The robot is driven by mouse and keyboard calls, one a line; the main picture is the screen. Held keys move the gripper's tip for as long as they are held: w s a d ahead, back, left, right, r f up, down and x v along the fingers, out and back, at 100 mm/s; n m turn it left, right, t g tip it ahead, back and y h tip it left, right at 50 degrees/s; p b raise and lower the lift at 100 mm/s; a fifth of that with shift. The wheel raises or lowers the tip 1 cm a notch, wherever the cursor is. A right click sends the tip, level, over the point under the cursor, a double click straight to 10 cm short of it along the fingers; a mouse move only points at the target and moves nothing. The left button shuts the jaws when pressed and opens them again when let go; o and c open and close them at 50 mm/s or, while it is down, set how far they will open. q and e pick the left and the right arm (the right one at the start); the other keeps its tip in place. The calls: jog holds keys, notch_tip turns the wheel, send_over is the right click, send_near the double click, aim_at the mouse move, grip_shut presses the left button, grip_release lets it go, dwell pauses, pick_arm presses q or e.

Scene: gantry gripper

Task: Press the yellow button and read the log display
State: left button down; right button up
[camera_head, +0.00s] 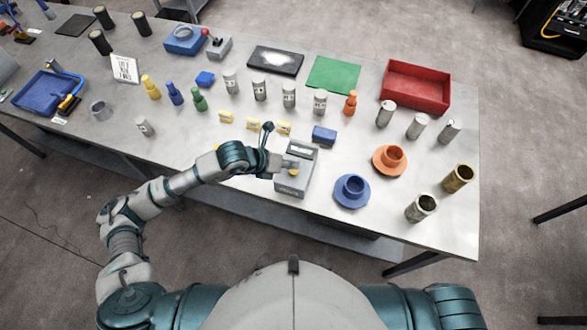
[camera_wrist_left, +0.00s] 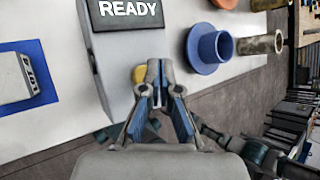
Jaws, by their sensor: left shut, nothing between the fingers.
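A grey box (camera_head: 289,183) stands near the front edge of the table. It has a yellow button (camera_head: 293,172) on its sloped face and a dark display (camera_head: 302,150) at its upper end. In the left wrist view the display (camera_wrist_left: 128,12) reads "READY" in white. My left gripper (camera_head: 280,163) is at the box, beside the button. In the wrist view its fingers (camera_wrist_left: 156,68) are shut and empty, and they partly cover the yellow button (camera_wrist_left: 138,74). I cannot tell whether they touch it.
A blue cup on a saucer (camera_head: 352,191) stands right of the box, with an orange cup and saucer (camera_head: 390,160) behind it. A blue block (camera_head: 324,135) lies behind the box. Several yellow pieces, cans and bottles stand farther back. A red tray (camera_head: 416,88) is at back right.

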aim_at(292, 171)
dwell(0.4)
pick_arm(q)
jog(key=shift+f+b, duration=0.4)
jog(key=shift+f+b, duration=0.5)
jog(key=shift+f, duration=0.05)
dwell(0.6)
jog(key=shift+r, duration=0.1)
jog(key=shift+r+p, duration=0.55)
jog(key=shift+r, duration=0.35)
jog(key=shift+r, duration=0.1)
jog(key=shift+r+p, duration=1.55)
jog(key=shift+r, duration=0.9)
